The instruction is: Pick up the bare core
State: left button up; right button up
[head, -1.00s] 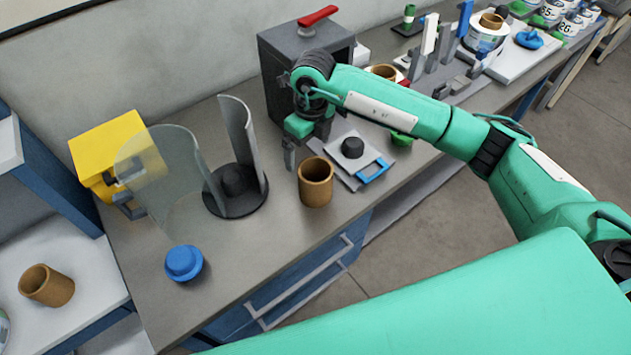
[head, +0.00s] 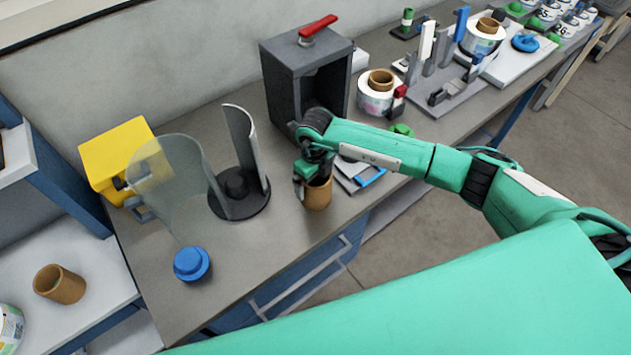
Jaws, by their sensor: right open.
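The bare core (head: 318,197), a brown cardboard tube, stands upright near the bench's front edge. My right gripper (head: 308,186) is over its top and left side, with the jaws open. The gripper hides part of the core's rim, and I cannot tell whether a finger is inside the tube or touches it. My left gripper is not in view.
A clear curved guard and a black round base (head: 240,205) stand left of my gripper. A blue knob (head: 191,264) sits at the front left. A grey box with a red handle (head: 318,28) is behind. A label roll (head: 376,100) stands farther right.

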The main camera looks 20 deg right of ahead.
jog(key=shift+f, duration=1.15)
jog(key=c, duration=0.9)
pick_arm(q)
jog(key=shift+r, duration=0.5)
